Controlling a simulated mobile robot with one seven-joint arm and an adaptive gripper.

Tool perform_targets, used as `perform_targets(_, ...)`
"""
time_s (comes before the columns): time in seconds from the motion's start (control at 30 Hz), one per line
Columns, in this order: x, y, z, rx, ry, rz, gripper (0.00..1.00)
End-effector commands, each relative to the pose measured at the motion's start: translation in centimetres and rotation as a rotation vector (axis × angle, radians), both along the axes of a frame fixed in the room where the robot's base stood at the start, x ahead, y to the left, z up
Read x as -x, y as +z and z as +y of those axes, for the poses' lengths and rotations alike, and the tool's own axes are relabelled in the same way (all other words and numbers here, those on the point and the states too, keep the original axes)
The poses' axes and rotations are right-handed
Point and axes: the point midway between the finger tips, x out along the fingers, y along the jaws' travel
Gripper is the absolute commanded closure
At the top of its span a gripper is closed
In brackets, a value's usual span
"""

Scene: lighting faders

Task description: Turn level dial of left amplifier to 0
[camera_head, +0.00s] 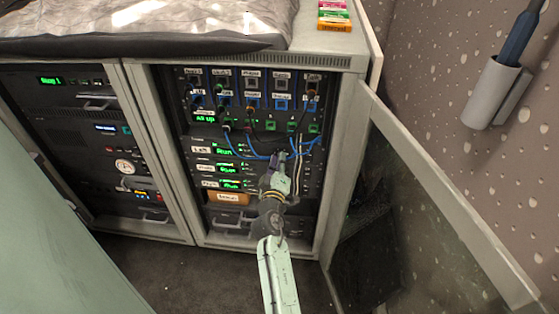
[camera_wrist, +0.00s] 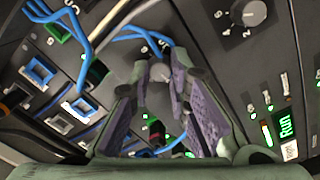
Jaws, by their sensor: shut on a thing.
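The left amplifier is the top row of the lower group in the right rack, with a green "Run" display (camera_head: 224,150) in the head view. My gripper (camera_head: 281,157) is at the right end of that row. In the wrist view, my gripper (camera_wrist: 160,90) has its purple-padded fingers closed around a small grey dial (camera_wrist: 159,96), which I take as the left amplifier's level dial. The fingers hide most of its face and scale, so its setting cannot be read. Another grey dial (camera_wrist: 250,12) with a printed number scale sits to the right, on the neighbouring unit.
Blue cables (camera_head: 254,155) hang close above my gripper, plugged into a panel of square sockets. An orange-brown labelled plate (camera_head: 229,198) is below. The open glass door (camera_head: 425,190) stands to the right. Another rack (camera_head: 125,150) is to the left.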

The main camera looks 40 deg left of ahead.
Motion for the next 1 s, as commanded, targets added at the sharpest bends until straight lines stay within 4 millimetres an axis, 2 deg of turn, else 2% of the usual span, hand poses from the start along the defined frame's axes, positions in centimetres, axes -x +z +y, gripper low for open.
perform_targets(0.5,0.01,-0.03,0.0,0.382,0.0,-0.232,1.0)
perform_targets(1.0,0.05,-0.14,0.04,0.538,0.001,-0.33,1.0)
